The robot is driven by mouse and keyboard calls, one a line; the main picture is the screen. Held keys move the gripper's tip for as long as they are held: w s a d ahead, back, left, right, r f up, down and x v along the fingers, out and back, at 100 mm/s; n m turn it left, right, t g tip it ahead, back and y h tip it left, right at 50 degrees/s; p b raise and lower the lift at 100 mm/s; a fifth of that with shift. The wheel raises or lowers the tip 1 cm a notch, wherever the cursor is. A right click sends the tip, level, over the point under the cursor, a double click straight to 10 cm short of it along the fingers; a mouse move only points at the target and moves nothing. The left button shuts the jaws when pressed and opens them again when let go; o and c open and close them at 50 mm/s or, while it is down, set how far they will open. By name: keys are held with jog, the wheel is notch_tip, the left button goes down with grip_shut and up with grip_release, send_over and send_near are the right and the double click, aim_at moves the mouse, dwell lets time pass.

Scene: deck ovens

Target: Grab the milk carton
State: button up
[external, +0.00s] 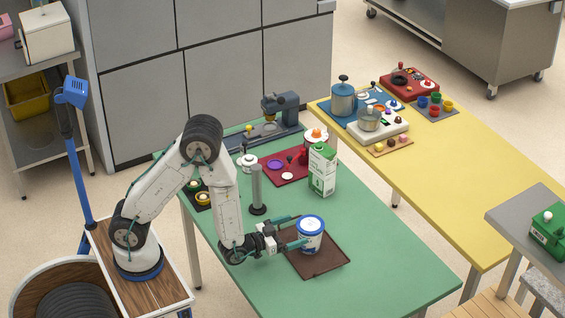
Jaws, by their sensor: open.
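The milk carton (322,169) is green and white and stands upright on the green table, behind the brown tray. My gripper (294,238) is low over the brown tray (325,266), in front of the carton and apart from it. One finger shows at the tub's left side. I cannot tell whether the fingers touch the tub.
A grey post (257,190) stands left of the carton. A maroon mat (270,177) with small items and a white pot (247,162) lie behind. A yellow table (440,190) with cookware is at right. The green table's front right is clear.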

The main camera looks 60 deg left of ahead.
dwell(0.6)
notch_tip(320, 180, up, 13)
jog(key=n+g+y, duration=0.3)
jog(key=g, duration=0.2)
send_over(317, 156)
jog(key=s, duration=0.4)
jog(key=f, duration=0.4)
jog(key=shift+w+d+f, duration=0.1)
jog(key=shift+d+f, duration=0.2)
jog(key=shift+d, duration=0.1)
jog(key=shift+w+f, duration=0.15)
jog(key=shift+f, duration=0.15)
jog(key=x, duration=0.7)
jog(key=shift+w+a+f, duration=0.1)
jog(key=shift+a+f, duration=0.1)
jog(key=shift+a, duration=0.2)
jog(key=c, duration=1.8)
jog(key=shift+r, duration=0.15)
jog(key=shift+c, duration=0.6)
